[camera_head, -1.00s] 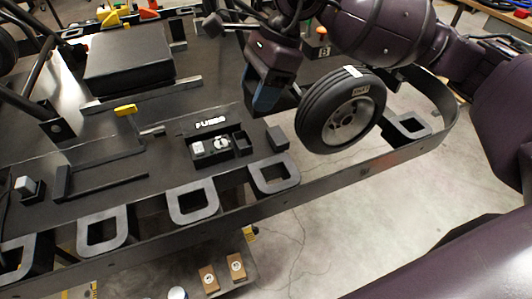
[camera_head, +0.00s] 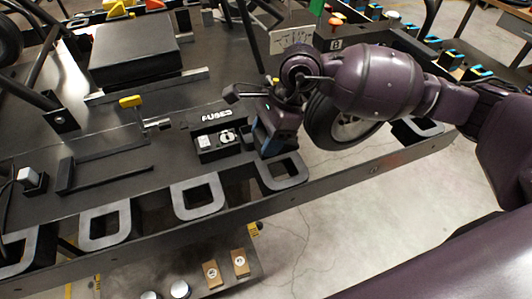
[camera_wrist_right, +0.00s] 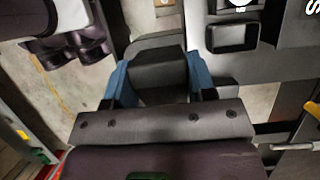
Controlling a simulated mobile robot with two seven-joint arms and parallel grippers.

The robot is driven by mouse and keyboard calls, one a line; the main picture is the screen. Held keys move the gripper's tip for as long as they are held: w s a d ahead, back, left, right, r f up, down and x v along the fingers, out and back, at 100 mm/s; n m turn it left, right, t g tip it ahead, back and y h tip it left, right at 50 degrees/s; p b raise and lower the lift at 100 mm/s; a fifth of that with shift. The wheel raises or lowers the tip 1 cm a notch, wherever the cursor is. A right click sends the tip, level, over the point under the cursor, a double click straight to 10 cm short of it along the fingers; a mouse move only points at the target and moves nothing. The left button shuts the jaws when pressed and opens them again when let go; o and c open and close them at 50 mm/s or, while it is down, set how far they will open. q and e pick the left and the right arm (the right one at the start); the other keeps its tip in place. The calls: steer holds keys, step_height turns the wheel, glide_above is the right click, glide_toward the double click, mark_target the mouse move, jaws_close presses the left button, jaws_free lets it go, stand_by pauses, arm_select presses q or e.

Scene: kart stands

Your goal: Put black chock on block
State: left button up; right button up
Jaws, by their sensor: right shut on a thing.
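My right gripper (camera_head: 268,148) reaches down beside the fuse box, over the edge of the kart floor. In the right wrist view its two blue fingers (camera_wrist_right: 158,82) are shut on a black chock (camera_wrist_right: 157,72), a dark box-like piece. In the head view the gripper covers the chock. I cannot tell whether the chock touches the floor beneath it. I cannot tell which block the task means. Two small wooden blocks, a left one (camera_head: 212,274) and a right one (camera_head: 239,262), with round white marks sit below the kart's edge. My left gripper is not in view.
The fuse box (camera_head: 220,143) stands just left of the gripper. A bracket loop (camera_head: 284,174) sits in front on the kart's side rail. A wheel (camera_head: 325,120) stands behind my right arm. A yellow-handled lever (camera_head: 131,101) is further left. Bare concrete lies at lower right.

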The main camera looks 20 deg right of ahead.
steer(key=shift+f, duration=2.8)
steer(key=shift+f+b, duration=0.1)
steer(key=shift+b, duration=0.2)
steer(key=o, duration=1)
steer(key=p+v, duration=0.1)
steer(key=v, duration=1.1)
steer(key=shift+s, duration=0.15)
